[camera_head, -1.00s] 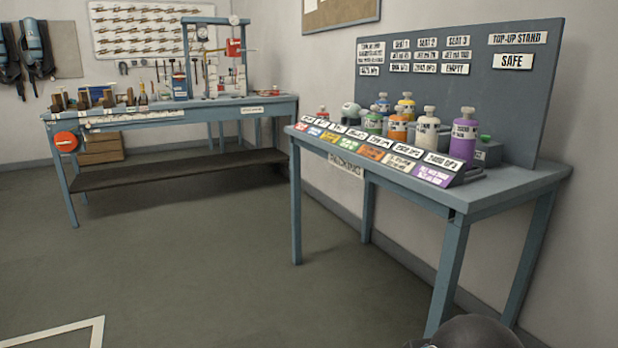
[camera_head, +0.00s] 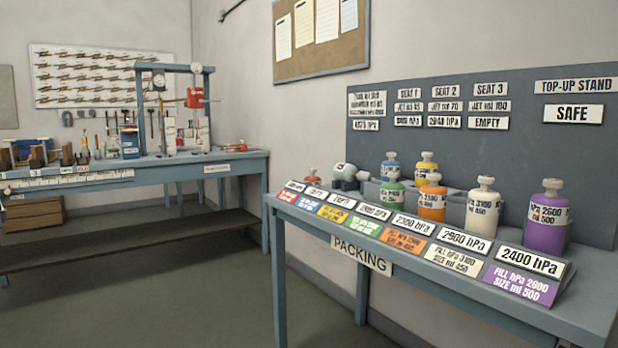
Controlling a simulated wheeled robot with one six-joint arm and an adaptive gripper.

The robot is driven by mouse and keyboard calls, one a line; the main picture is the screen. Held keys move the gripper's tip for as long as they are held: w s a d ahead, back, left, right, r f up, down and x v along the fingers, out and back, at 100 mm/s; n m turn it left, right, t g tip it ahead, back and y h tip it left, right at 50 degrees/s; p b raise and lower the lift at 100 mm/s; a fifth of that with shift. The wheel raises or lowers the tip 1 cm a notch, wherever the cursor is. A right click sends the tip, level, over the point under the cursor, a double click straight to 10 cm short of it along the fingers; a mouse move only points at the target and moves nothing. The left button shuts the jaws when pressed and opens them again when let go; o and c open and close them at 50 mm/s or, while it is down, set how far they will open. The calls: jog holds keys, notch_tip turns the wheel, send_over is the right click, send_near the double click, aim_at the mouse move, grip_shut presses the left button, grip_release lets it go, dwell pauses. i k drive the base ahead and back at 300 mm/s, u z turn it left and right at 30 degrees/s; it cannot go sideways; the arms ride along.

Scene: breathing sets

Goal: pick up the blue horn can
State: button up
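A blue bottle-shaped can (camera_head: 390,167) with a pale cap and a white label stands at the back of the packing table's row, against the grey board. A green can (camera_head: 391,192) stands in front of it and hides its lower part. A yellow can (camera_head: 426,165) is close on its right. A blue box-like container (camera_head: 129,142) stands on the far workbench; I cannot tell whether it is a can. No horn shape is clear on either blue thing. My gripper is not in view.
The workbench (camera_head: 110,183) stands left. Floor between is clear.

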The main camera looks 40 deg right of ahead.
aim_at(391, 164)
jog(key=u, duration=0.1)
jog(key=i, duration=1.8)
jog(key=z, duration=0.75)
jog(key=i, duration=1.05)
jog(key=z, duration=1.05)
